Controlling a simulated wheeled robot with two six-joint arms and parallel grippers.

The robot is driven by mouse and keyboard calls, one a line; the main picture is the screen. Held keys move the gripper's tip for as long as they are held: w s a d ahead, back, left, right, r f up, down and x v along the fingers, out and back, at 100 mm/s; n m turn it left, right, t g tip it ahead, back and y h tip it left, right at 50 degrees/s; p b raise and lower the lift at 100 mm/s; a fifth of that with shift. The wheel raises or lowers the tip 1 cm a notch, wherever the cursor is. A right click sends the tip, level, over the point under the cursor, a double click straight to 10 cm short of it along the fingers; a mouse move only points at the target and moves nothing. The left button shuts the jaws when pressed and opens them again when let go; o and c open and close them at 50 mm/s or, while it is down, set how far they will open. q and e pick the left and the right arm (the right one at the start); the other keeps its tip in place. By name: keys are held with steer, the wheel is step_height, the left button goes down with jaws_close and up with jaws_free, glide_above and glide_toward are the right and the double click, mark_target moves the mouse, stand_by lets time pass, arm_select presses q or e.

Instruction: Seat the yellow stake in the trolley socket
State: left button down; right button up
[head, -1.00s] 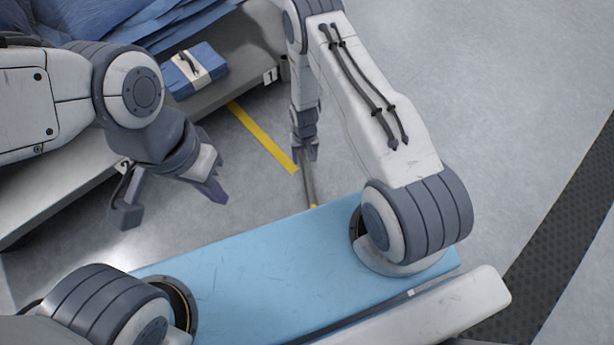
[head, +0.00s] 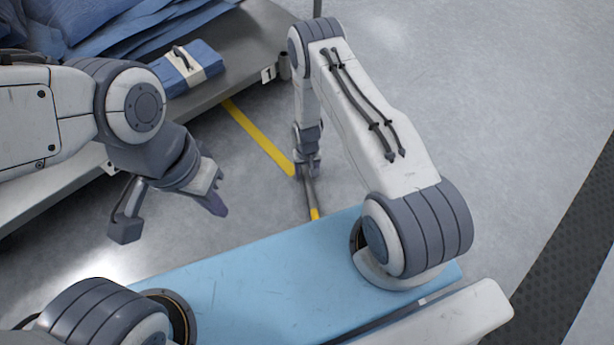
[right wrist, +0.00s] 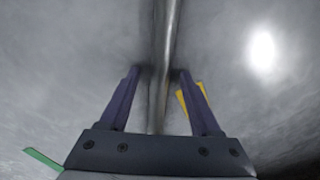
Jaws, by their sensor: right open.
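My right gripper (head: 307,172) is at the rod's upper visible end. In the right wrist view the rod (right wrist: 162,70) runs between the two spread fingers of the right gripper (right wrist: 160,92), with gaps on both sides. My left gripper (head: 168,218) is open and empty, left of the stake. The trolley (head: 225,75) stands at the upper left. A small grey cylinder (head: 284,66) at its corner looks like the socket.
Blue folded cloths (head: 110,30) and a strapped blue bundle (head: 188,68) lie on the trolley. A yellow floor line (head: 258,138) runs between the trolley and the stake. A light blue surface (head: 265,260) is in front. The floor at right is clear.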

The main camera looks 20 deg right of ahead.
jaws_close()
stand_by(1.4)
